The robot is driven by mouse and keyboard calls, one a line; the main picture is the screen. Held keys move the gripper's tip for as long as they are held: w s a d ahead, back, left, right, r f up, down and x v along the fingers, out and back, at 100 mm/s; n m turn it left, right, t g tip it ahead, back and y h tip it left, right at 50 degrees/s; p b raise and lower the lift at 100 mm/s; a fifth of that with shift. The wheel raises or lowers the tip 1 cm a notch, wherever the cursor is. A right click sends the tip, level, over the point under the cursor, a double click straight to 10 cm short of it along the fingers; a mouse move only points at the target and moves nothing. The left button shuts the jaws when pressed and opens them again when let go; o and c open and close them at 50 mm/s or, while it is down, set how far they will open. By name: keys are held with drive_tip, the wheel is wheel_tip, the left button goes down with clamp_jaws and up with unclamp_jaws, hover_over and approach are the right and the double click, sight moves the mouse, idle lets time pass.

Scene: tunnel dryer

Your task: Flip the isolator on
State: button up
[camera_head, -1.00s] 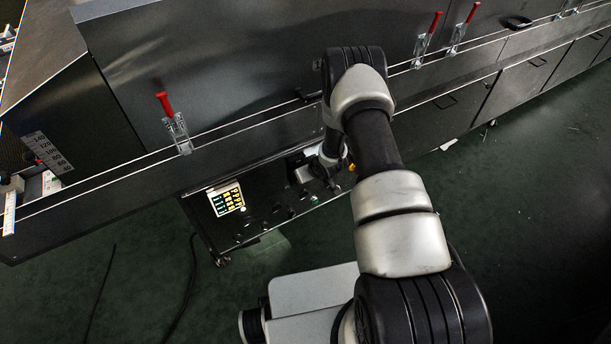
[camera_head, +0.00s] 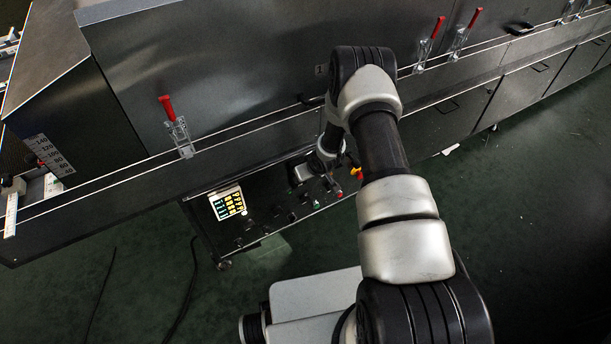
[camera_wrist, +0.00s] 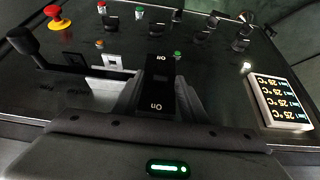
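A dark control panel (camera_wrist: 220,75) fills most of the wrist view. No label there lets me tell for certain which control is the isolator. A black lever with a rounded end (camera_wrist: 22,42) stands out at the left, beside white plates (camera_wrist: 105,61). A black piece with white "On" lettering (camera_wrist: 156,97) lies in the middle, directly in front of my gripper (camera_wrist: 157,80). Dark parts flank this piece, and I cannot tell fingers from switch housing or see contact. In the head view my arm reaches down to the panel (camera_head: 265,225) and hides much of my gripper.
A red emergency button (camera_wrist: 58,20) on a yellow base stands at the panel's far left in the wrist view. Several black knobs (camera_wrist: 157,27) line the far side. A lit temperature display (camera_wrist: 278,103) sits at the right. The dryer's dark side (camera_head: 230,65) rises behind the panel.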

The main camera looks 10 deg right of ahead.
drive_tip(key=p+v, duration=0.3)
drive_tip(key=v, duration=1.4)
drive_tip(key=shift+r, duration=0.2)
drive_tip(key=shift+s, duration=0.15)
drive_tip(key=s+d+r+m+h, duration=0.1)
drive_tip(key=s+d+r+h, duration=0.1)
drive_tip(key=r, duration=1.1)
drive_tip(key=s+d+r+m+h, duration=0.1)
drive_tip(key=s+r, duration=0.1)
drive_tip(key=r, duration=1.1)
drive_tip(key=s+a+r+m+y, duration=0.1)
drive_tip(key=s+a+r, duration=0.2)
drive_tip(key=s+r, duration=0.65)
drive_tip(key=s+a+r+m, duration=0.15)
drive_tip(key=s+r, duration=0.45)
drive_tip(key=s, duration=0.6)
wheel_tip(320, 180, up, 15)
drive_tip(key=p, duration=1.6)
drive_tip(key=shift+s+a+n, duration=0.45)
drive_tip(key=shift+s, duration=0.05)
